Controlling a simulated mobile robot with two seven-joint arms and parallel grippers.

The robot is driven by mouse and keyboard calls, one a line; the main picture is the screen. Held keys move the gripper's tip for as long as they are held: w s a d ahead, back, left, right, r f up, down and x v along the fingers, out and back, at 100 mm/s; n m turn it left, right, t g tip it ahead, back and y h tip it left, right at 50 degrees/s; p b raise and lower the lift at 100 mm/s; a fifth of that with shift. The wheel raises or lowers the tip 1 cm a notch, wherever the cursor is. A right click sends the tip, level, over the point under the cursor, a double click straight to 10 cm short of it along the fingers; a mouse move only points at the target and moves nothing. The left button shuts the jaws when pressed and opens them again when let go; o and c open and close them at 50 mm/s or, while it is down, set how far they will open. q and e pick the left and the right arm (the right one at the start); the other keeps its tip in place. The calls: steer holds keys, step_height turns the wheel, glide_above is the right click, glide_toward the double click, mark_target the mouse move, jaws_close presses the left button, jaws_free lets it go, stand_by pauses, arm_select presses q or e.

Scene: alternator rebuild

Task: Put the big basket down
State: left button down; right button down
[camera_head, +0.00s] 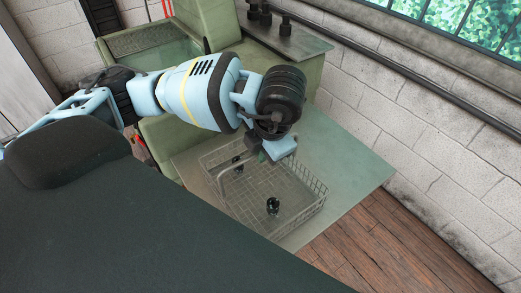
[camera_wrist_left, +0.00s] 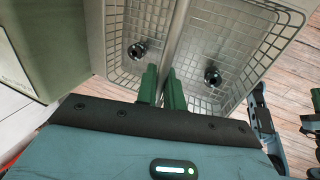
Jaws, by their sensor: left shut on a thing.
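The big basket (camera_head: 248,192) is a grey wire basket with a handle bar across its middle. In the head view it is over the pale green top (camera_head: 350,170); I cannot tell whether it touches that top. My left gripper (camera_head: 262,156) is above the basket, its green fingers shut on the handle. In the left wrist view, the left gripper (camera_wrist_left: 163,88) closes around the handle bar, with basket mesh (camera_wrist_left: 232,42) on both sides. Two small black parts lie in the basket, one (camera_head: 273,206) near the front and one (camera_head: 238,161) farther back.
The green top has free room to the right of the basket. A green machine or cabinet (camera_head: 185,30) stands behind, with a grey plate (camera_head: 285,38) bearing several dark cylinders. A white block wall (camera_head: 400,120) runs along the right, above a wooden floor (camera_head: 370,245).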

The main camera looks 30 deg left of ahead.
stand_by(0.3)
arm_select(q)
steer(key=c, duration=1.9)
jaws_free()
steer(key=shift+f, duration=0.15)
steer(key=o, duration=0.4)
arm_select(e)
steer(key=shift+d, duration=0.15)
